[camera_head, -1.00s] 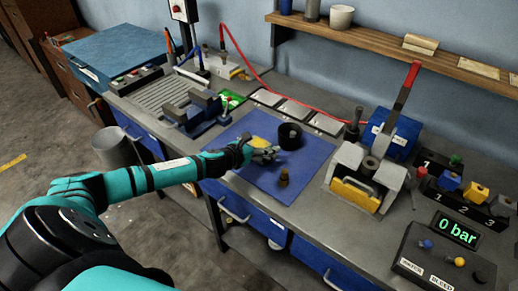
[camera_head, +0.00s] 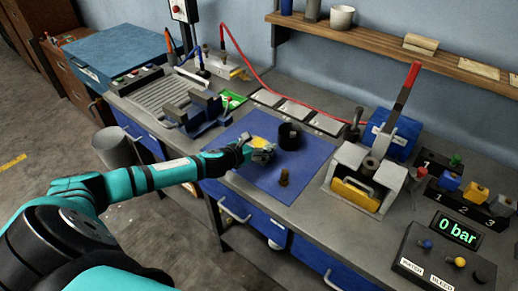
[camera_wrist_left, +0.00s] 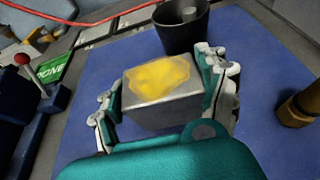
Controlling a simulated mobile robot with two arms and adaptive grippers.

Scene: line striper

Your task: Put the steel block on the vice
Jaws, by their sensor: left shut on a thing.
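The steel block (camera_wrist_left: 160,108) is a grey block with a yellow patch on its top, seen in the left wrist view. My left gripper (camera_wrist_left: 165,100) is shut on it, with one finger on each side, over the blue mat (camera_wrist_left: 270,65). In the head view the left gripper (camera_head: 262,152) is over the middle of the mat and mostly hides the block. I cannot tell whether the block touches the mat. The vice (camera_head: 200,112), dark blue with grey jaws, stands left of the mat; its jaws look apart and empty. My right gripper is not in view.
A black cup (camera_head: 290,136) stands on the mat close behind the block. A small brass piece (camera_head: 284,177) stands on the mat to the right. A press with a red lever (camera_head: 405,90) is further right.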

